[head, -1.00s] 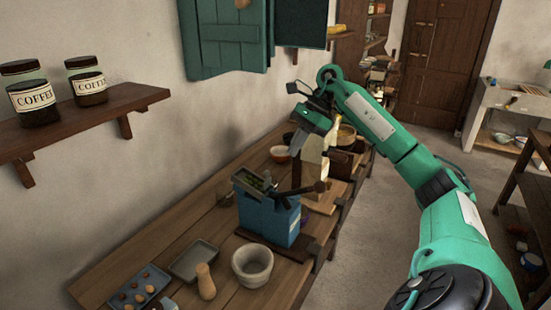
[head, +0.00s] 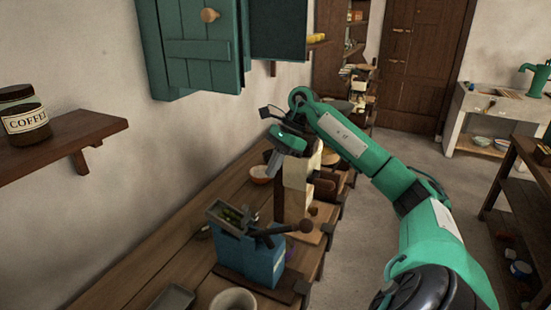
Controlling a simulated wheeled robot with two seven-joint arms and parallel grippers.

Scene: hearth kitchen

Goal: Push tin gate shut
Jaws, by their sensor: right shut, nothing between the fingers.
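A blue tin box (head: 262,262) stands on the wooden worktable. It has an open grey-rimmed hopper with green pieces inside and a dark lever with a brown knob (head: 306,226) reaching to the right. I cannot make out a separate gate on the box or tell how far open one is. My right gripper (head: 272,161) is shut and empty. It points down above the table, beyond the box in the picture and apart from it. My left gripper is not in view.
A cream block-like thing (head: 295,186) stands close to my right gripper, and an orange-rimmed bowl (head: 261,174) is behind it. A pale mortar (head: 233,301) and a grey tray (head: 170,298) are at the near edge. A green cabinet (head: 205,45) hangs above the table.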

